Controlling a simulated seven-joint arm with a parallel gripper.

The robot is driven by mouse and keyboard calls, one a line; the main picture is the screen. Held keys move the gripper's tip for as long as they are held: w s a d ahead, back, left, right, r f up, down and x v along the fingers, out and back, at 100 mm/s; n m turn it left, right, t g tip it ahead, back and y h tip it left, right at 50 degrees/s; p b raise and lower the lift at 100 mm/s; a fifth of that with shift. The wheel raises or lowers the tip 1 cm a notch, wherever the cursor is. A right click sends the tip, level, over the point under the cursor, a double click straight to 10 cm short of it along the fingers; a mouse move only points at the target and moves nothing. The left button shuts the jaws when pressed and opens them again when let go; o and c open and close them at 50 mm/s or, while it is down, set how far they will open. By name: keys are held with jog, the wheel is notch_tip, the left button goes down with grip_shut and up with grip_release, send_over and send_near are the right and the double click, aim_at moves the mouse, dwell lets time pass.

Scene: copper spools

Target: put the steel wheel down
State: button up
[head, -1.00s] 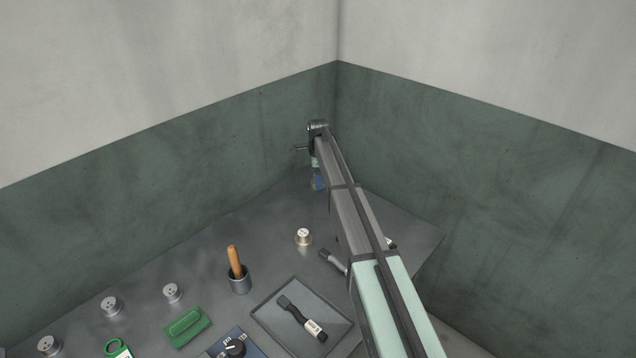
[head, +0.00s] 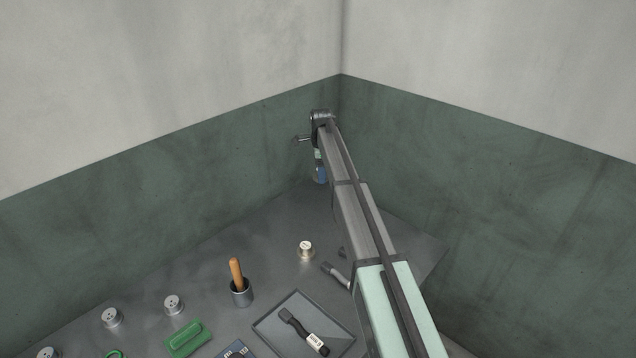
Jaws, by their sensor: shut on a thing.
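My gripper (head: 320,180) hangs below the end of my arm, near the back corner of the room and above the far part of the grey table (head: 225,255). It is small and partly hidden in the head view. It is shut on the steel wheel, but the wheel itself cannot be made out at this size. Similar small metal spools stand on the table: one with a warm tint (head: 306,248) nearer than the gripper, and several silver ones at the left, such as one near the green block (head: 173,304).
A cup with a wooden handle (head: 240,285), a dark tray (head: 270,325) holding a black tool (head: 305,332), and a green block (head: 188,338) stand nearer. Another dark tool (head: 335,272) lies beside my arm. Walls close off the back. Bare table lies around the tinted spool.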

jog(key=shift+a+r, duration=0.1)
jog(key=shift+r, duration=0.7)
jog(key=s+a, duration=0.8)
jog(key=a, duration=0.3)
jog(key=s+a, duration=0.8)
jog(key=a, duration=0.3)
send_near(202, 270)
jog(key=shift+m, duration=0.3)
jog(key=shift+f, duration=3.05)
jog(key=shift+f, duration=0.15)
jog(key=o, duration=1.1)
jog(key=shift+o, duration=0.2)
notch_tip(202, 270, up, 12)
jog(key=shift+r, duration=0.2)
